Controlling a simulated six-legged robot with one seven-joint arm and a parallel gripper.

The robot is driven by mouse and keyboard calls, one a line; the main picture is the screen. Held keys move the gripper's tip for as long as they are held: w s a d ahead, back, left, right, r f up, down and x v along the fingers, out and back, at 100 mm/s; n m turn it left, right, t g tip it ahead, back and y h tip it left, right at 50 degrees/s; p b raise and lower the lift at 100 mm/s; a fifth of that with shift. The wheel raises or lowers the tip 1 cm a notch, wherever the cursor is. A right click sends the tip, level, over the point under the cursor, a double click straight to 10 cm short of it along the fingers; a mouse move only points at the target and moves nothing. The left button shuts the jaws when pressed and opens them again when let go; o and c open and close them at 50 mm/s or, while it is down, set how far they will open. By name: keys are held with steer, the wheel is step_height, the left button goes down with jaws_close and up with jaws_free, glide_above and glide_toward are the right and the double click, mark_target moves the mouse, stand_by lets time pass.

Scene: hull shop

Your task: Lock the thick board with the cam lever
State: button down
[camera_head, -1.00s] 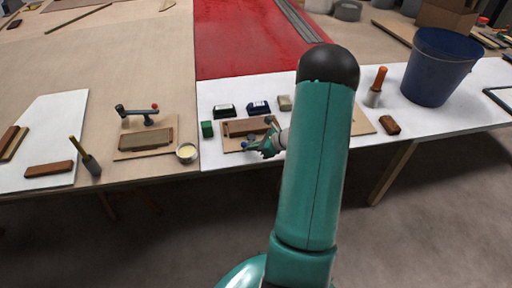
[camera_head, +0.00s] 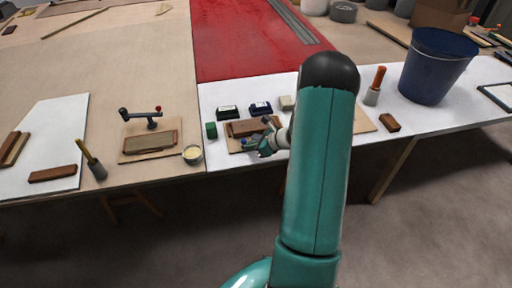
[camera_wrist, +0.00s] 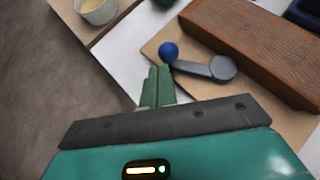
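The thick brown board (camera_wrist: 255,45) lies on a plywood base (camera_wrist: 270,112) in the wrist view; it also shows in the head view (camera_head: 243,129). The cam lever (camera_wrist: 195,68) is grey with a blue ball knob (camera_wrist: 168,50). Its round pivot end (camera_wrist: 223,68) sits close beside the board's near long side; I cannot tell if they touch. The arm points left, away from the pivot. My gripper (camera_wrist: 158,71) has its green fingers together with nothing visible between them. The fingertips are just below the knob in the wrist view, apart from it. In the head view, my gripper (camera_head: 256,147) partly hides the lever.
Another fixture with a red-knobbed lever (camera_head: 140,115) and a board (camera_head: 150,142) stands left. A blue bucket (camera_head: 435,65) stands right.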

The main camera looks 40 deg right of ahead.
mark_target(243, 143)
steer(key=shift+w+a, duration=0.35)
steer(key=shift+w, duration=0.5)
steer(key=shift+w+a, duration=0.3)
steer(key=shift+w, duration=0.6)
